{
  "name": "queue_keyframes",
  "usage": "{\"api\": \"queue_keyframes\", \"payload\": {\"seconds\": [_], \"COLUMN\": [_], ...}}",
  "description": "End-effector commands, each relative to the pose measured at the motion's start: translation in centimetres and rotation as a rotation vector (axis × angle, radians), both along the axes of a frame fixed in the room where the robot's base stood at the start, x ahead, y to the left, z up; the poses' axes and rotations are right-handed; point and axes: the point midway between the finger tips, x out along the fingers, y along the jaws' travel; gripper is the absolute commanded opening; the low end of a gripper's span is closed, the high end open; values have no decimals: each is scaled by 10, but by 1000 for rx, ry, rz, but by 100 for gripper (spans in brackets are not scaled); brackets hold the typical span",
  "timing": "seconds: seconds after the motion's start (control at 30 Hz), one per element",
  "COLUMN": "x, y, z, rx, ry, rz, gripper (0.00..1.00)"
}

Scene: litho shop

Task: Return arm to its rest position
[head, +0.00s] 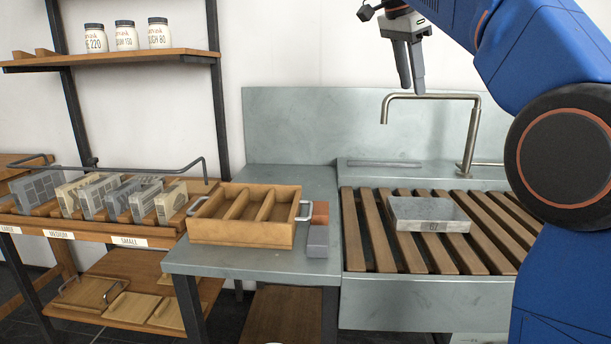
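My gripper (411,80) hangs in the air at the top of the head view, fingers pointing down, with no object visible in it. Its two fingers look close together, but the angle hides how far apart they are. My blue arm (545,60) reaches in from the upper right. The gripper is above the sink area, in front of the pale wall and higher than the faucet (430,96).
A grey stone slab (428,214) lies on the wooden slats (382,240) of the sink. A wooden tray (240,232) with compartments sits on the metal table left of it, beside small blocks (318,237). Racked stones (122,196) and shelved jars (126,36) stand further left.

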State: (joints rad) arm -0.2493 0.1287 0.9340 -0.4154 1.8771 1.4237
Motion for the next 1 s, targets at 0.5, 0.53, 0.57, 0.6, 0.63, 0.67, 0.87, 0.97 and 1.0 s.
{"api": "queue_keyframes", "payload": {"seconds": [0.5,0.53,0.57,0.6,0.63,0.67,0.87,0.97,1.0], "x": [-66,-73,-80,-89,-96,-103,-153,-178,-189], "y": [-28,-30,-32,-34,-36,-37,-45,-48,-48], "z": [-60,-66,-74,-84,-92,-100,-159,-191,-205], "rx": [-26,-29,-31,-33,-36,-38,-51,-59,-62], "ry": [77,82,88,94,98,102,122,126,129], "rz": [345,376,407,447,478,508,702,794,830], "gripper": [36,36,36,36,36,36,36,36,36]}}
